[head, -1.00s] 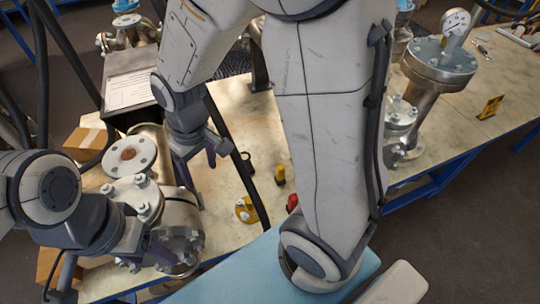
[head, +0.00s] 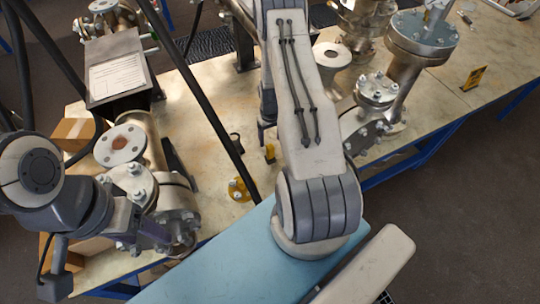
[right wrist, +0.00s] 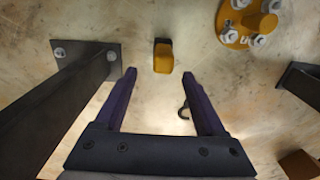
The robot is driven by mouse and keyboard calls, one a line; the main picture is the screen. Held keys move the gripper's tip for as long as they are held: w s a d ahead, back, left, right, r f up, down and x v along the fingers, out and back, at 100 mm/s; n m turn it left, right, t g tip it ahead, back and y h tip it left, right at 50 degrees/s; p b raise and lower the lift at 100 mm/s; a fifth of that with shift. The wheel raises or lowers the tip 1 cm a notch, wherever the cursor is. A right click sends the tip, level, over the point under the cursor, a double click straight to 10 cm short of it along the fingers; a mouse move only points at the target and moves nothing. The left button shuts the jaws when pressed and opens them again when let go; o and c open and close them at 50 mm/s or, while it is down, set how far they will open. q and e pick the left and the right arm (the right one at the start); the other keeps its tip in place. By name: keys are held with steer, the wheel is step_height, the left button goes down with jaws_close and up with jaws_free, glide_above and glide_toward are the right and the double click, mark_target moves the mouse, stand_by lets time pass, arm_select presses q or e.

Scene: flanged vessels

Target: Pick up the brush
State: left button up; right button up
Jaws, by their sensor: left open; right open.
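A small yellow object with a dark end (right wrist: 163,58) stands on the table just beyond my right gripper's fingertips; I cannot tell for sure that it is the brush. It also shows in the head view (head: 270,153), beside my right forearm. My right gripper (right wrist: 160,74) is open and empty, its two purple fingers on either side of the line to that object. In the head view it is mostly hidden behind my right arm. My left gripper (head: 150,234) is over the bolted flanged vessel (head: 172,205) at the left, partly hidden against it.
Dark steel posts flank the right gripper. A tall flanged vessel (head: 420,45) stands at the right, with a yellow sign (head: 474,77) beyond. Table between the vessels is mostly bare.

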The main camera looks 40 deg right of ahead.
mark_target(270, 144)
step_height(270, 144, down, 4)
steer(key=shift+r+b, duration=0.2)
steer(key=shift+b, duration=0.7)
steer(key=f+b, duration=0.2)
steer(key=f, duration=0.1)
steer(key=f+b, duration=0.1)
steer(key=f, duration=0.1)
steer(key=shift+s+a, duration=0.2)
steer(key=shift+a, duration=0.1)
steer(key=shift+r, duration=0.1)
jaws_close()
